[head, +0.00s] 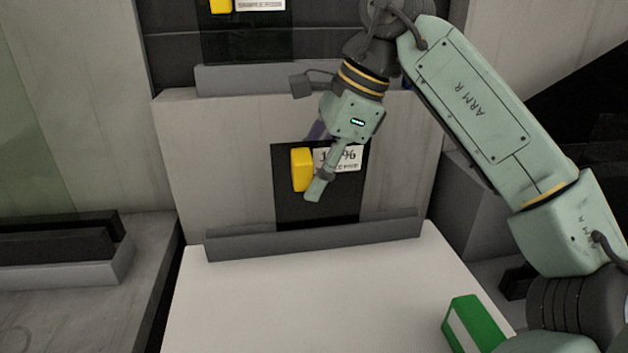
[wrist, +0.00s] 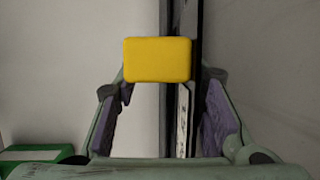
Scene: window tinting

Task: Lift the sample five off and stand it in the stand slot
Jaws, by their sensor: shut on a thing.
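Sample five is a dark rectangular panel (head: 288,212) with a yellow block (head: 302,169) and a white label (head: 349,157) partly covered by my gripper. It stands upright against a grey block, its lower edge at a grey ledge (head: 230,246). My gripper (head: 316,165) is at the upper part of the panel, shut on it. In the wrist view the yellow block (wrist: 157,60) is in front of the purple-padded fingers (wrist: 170,110), with the panel (wrist: 194,25) nearly edge-on; the exact contact is unclear.
Another dark panel (head: 230,48) with a yellow block stands above on a grey ledge. A grey holder with a dark slot (head: 60,242) lies at left; I cannot tell if it is the stand. A green and white box (head: 474,324) sits on the otherwise clear white top (head: 300,305).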

